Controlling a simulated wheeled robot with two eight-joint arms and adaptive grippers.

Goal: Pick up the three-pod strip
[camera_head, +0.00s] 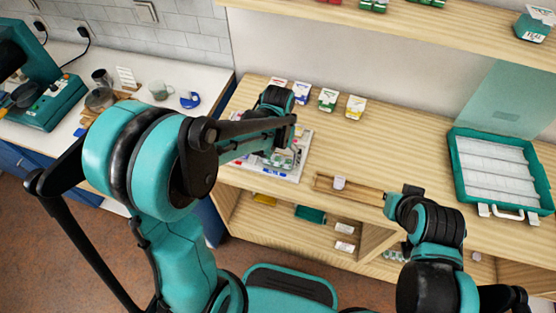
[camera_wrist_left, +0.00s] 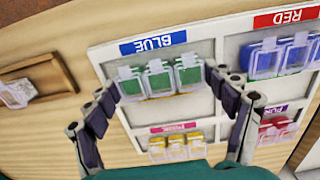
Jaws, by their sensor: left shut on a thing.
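In the left wrist view, a strip of three green-filled clear pods (camera_wrist_left: 158,80) lies in the section marked BLUE of a white board (camera_wrist_left: 107,56). My left gripper (camera_wrist_left: 165,86) has its fingers at the strip's two ends and is shut on it. The strip still appears to be at the board; any lift cannot be told. In the head view the board (camera_head: 304,150) is on the wooden counter, partly hidden under my left arm, and the strip is not clear there. My right gripper (camera_head: 394,206) is over the counter's front edge, its fingers unclear.
Red-topped, blue-topped and yellow-topped pods (camera_wrist_left: 175,147) fill other board sections. A wooden tray (camera_head: 362,191) holding a white piece lies right of the board. Several small cartons (camera_head: 328,98) stand behind. An open teal case (camera_head: 458,170) is at the right.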

